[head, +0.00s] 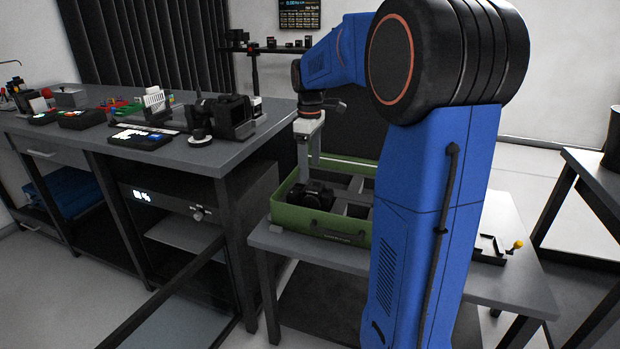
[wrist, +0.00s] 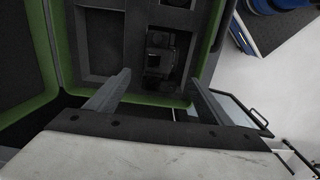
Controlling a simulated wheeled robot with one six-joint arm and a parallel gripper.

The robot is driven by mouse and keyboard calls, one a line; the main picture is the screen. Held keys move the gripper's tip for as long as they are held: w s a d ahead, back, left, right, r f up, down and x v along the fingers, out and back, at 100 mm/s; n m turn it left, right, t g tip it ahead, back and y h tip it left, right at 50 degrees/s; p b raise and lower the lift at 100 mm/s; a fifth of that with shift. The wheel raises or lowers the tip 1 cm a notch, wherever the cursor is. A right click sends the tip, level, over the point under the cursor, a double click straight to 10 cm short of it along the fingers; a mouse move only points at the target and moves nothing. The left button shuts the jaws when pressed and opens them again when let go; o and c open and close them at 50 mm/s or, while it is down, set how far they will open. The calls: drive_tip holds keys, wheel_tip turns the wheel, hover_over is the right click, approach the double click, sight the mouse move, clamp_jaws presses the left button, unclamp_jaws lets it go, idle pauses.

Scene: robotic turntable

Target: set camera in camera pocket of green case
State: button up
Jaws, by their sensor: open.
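The green case (head: 318,223) stands open on a grey table, with grey dividers inside it. A black camera (head: 313,195) sits inside the case at its front left; it also shows in the wrist view (wrist: 166,55), within a compartment. My gripper (head: 310,160) is over the case, above the camera. In the wrist view my gripper (wrist: 158,82) has its two fingers spread apart with nothing between them, and the camera lies beyond the fingertips. My arm hides the right part of the case in the head view.
A workbench (head: 245,140) to the left carries several devices, with a black camera-like device (head: 235,115) near its right end. A small black bracket with a yellow knob (head: 497,247) lies on the table right of my arm. Another table (head: 590,180) stands at the far right.

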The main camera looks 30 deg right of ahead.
drive_tip(key=s+a+r+m+t, duration=0.1)
drive_tip(key=s+a+r+m, duration=0.1)
drive_tip(key=s+a, duration=0.4)
drive_tip(key=s+a+r+m+t, duration=0.1)
drive_tip(key=s+a, duration=0.3)
drive_tip(key=s, duration=0.4)
drive_tip(key=s+a+f+m+t, duration=0.1)
drive_tip(key=s+a+f+m, duration=0.1)
drive_tip(key=s, duration=0.6)
drive_tip(key=s+a+f+m+t, duration=0.1)
drive_tip(key=s+a+f+m, duration=0.1)
drive_tip(key=s+f, duration=0.4)
drive_tip(key=shift+s+a+f+m+t, duration=0.3)
drive_tip(key=shift+s+a+t, duration=0.1)
drive_tip(key=shift+s+a, duration=0.6)
drive_tip(key=shift+s+d, duration=0.1)
